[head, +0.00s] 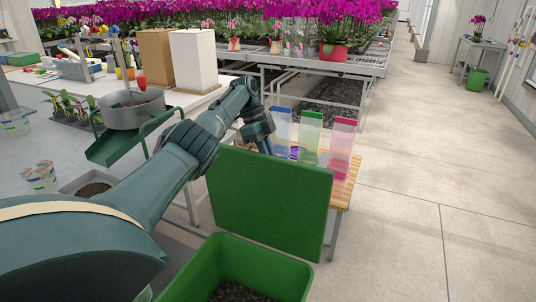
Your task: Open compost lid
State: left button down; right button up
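The green compost bin (297,283) stands at the bottom centre, with dark compost (238,293) visible inside. Its flat green lid (270,205) stands up roughly vertical at the bin's far edge, so the bin's mouth is uncovered. My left arm reaches in from the lower left past the lid's left side. My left gripper (266,147) points down at the lid's top edge, near its middle. The lid hides part of the fingertips, so I cannot tell whether they touch it or how far apart they are. My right gripper is out of view.
A slatted wooden bench (344,190) behind the lid holds blue, green (311,130) and pink clear containers. The concrete floor at right is clear.

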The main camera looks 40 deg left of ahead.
pick_arm(q)
jog(key=shift+s+f, duration=0.15)
jog(key=shift+f, duration=0.35)
jog(key=c, duration=1.8)
grip_release()
jog(key=shift+o, duration=0.8)
jog(key=shift+f, duration=0.15)
jog(key=shift+o, duration=0.9)
jog(key=shift+r, duration=0.2)
notch_tip(320, 180, up, 10)
